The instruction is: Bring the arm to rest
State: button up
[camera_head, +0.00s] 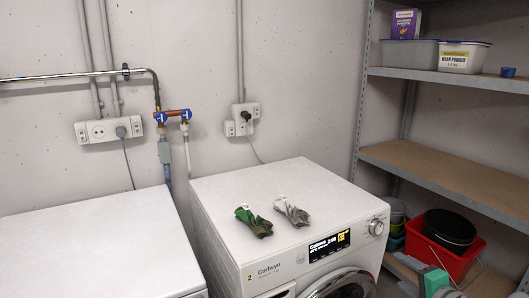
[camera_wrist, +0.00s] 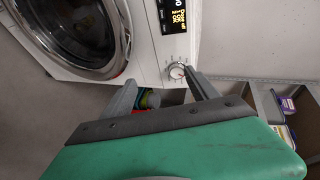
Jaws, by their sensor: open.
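My gripper (camera_wrist: 161,82) is open in the wrist view, with its two grey fingers spread and nothing between them. Its green body fills the bottom of that view. The right fingertip overlaps the edge of the washer's dial (camera_wrist: 176,71) in the picture; I cannot tell whether they touch. In the head view part of my green and grey gripper (camera_head: 434,280) shows at the lower right, in front of the shelf and to the right of the right washer (camera_head: 290,185).
A green bundle (camera_head: 253,220) and a grey bundle (camera_head: 291,212) lie on the right washer. The left machine (camera_head: 95,250) has a bare top. A metal shelf (camera_head: 440,165) stands at the right, with a red crate (camera_head: 462,262) low down. Pipes and sockets line the wall.

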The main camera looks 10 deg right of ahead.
jog(key=a+r+n+g+y+p, duration=0.1)
jog(key=a+r+n+g+p, duration=0.3)
jog(key=a, duration=0.7)
jog(key=a+r+n+g+y+p, duration=0.1)
jog(key=a+r+n+g+p, duration=0.2)
jog(key=a+n+p, duration=0.5)
jog(key=s+a+r+n+g+h+p, duration=0.2)
jog(key=s+a+r+n+g+p, duration=0.2)
jog(key=s+a+r, duration=0.3)
jog(key=s+a+p, duration=0.1)
jog(key=s+a, duration=0.3)
jog(key=shift+s+a, duration=0.15)
jog(key=shift+a, duration=0.05)
jog(key=shift+r, duration=0.1)
